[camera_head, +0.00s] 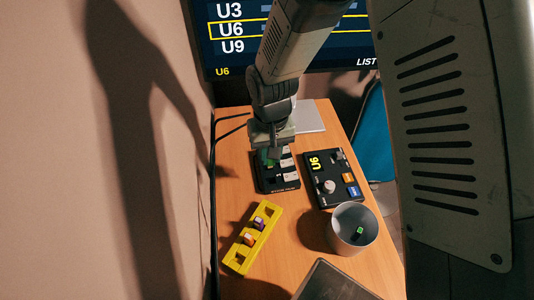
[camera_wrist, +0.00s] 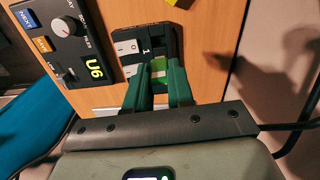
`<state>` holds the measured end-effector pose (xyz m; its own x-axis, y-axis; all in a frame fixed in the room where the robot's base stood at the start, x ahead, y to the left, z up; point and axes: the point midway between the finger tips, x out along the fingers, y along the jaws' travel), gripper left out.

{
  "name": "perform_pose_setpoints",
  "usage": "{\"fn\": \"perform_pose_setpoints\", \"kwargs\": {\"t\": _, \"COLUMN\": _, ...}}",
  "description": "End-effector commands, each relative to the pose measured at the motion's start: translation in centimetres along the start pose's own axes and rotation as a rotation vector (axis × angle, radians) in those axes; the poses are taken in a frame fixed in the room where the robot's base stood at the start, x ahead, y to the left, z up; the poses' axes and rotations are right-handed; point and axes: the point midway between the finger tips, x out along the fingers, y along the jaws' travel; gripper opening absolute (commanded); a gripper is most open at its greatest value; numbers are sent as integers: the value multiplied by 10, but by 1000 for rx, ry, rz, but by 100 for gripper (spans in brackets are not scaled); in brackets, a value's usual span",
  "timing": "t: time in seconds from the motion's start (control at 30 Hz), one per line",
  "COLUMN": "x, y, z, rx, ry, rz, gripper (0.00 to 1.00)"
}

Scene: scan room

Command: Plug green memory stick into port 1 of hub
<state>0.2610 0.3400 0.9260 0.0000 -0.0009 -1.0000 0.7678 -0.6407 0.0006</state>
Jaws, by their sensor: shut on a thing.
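The black hub (camera_head: 291,186) lies on the table below my gripper, with white labels along it. In the wrist view the hub (camera_wrist: 174,40) shows a "1" mark just beyond my fingertips. My gripper (camera_wrist: 159,70) is shut on the green memory stick (camera_wrist: 160,86), which shows between the two dark green fingers. The stick is at the hub's port end near the "1"; whether it is seated in the port or only above it I cannot tell. In the head view my gripper (camera_head: 271,155) hides most of the stick and part of the hub.
A black control box (camera_head: 323,193) showing "U6" lies right of the hub. A yellow rack (camera_head: 238,258) holds a purple and an orange stick. A grey cup (camera_head: 343,240) contains a small green item (camera_head: 360,231). A dark tray (camera_head: 330,284) stands in front. A screen (camera_head: 225,55) highlights U6.

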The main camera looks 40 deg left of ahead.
Motion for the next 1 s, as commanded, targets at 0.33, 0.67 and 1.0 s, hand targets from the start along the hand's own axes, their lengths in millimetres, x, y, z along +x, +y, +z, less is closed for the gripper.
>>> {"fn": "perform_pose_setpoints", "kwargs": {"t": 0.33, "x": 15, "y": 3, "z": -2, "rx": 42, "ry": -2, "rz": -1, "gripper": 0}}
{"fn": "perform_pose_setpoints", "kwargs": {"t": 0.67, "x": 42, "y": 3, "z": -2, "rx": 41, "ry": -2, "rz": 0, "gripper": 0}}
{"fn": "perform_pose_setpoints", "kwargs": {"t": 1.0, "x": 67, "y": 3, "z": -2, "rx": 40, "ry": -1, "rz": -1, "gripper": 0}}
